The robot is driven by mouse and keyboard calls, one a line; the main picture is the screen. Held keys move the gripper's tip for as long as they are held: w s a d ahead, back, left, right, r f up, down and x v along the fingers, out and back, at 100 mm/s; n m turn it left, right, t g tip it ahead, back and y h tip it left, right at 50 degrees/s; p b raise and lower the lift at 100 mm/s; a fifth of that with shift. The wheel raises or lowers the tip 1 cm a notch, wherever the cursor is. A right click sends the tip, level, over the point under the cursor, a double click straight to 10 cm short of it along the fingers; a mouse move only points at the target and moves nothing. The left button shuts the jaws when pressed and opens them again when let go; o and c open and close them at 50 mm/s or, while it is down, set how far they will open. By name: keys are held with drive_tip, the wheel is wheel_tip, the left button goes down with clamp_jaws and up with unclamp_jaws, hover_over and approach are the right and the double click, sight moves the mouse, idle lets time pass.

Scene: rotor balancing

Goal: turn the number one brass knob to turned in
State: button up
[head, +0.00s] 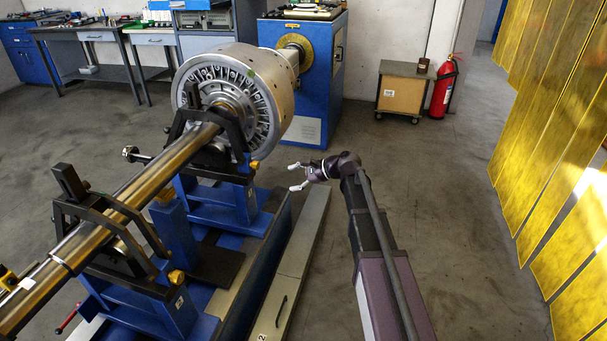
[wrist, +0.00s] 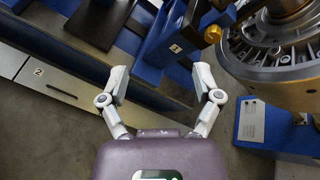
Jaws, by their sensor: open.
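The number one brass knob (wrist: 212,34) shows in the wrist view, at the top right beside a small label 1 (wrist: 175,48) on a blue support. In the head view a brass knob (head: 255,165) sits on the right side of the blue bearing stand (head: 240,195) nearest the rotor. How far it is turned in I cannot tell. My gripper (head: 293,177) is open and empty, to the right of this knob and apart from it. In the wrist view my gripper's two pale fingers (wrist: 158,75) are spread, with the knob ahead and to the right.
The big finned rotor (head: 235,95) and its shaft (head: 150,185) rest on the stands. A second brass knob (head: 176,277) is on the nearer stand. Yellow curtains (head: 560,130) hang right; open floor lies between.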

drive_tip(key=s+d+r+n+g+h+p, duration=0.1)
drive_tip(key=s+d+r+n+h+p, duration=0.1)
drive_tip(key=s+p, duration=0.5)
wheel_tip(320, 180, up, 3)
drive_tip(key=n+h+p, duration=0.1)
drive_tip(key=n+p, duration=0.1)
drive_tip(key=shift+s+d+n+h, duration=0.25)
drive_tip(key=shift+s+n+h, duration=0.05)
drive_tip(key=shift+s, duration=0.05)
drive_tip(key=shift+f, duration=0.1)
idle(0.4)
drive_tip(key=s+d+f+n+g+h+p, duration=0.1)
drive_tip(key=s+d+f+n+h, duration=0.1)
drive_tip(key=s+d+n+h, duration=0.5)
drive_tip(key=s+d+f+n+g+h, duration=0.25)
drive_tip(key=s+d, duration=0.25)
drive_tip(key=s, duration=0.6)
wheel_tip(320, 180, up, 22)
drive_tip(key=p, duration=2.2)
drive_tip(key=shift+a+t+y, duration=0.25)
drive_tip(key=shift+t+y, duration=0.1)
drive_tip(key=shift+y, duration=0.1)
drive_tip(key=shift+w+f, duration=0.1)
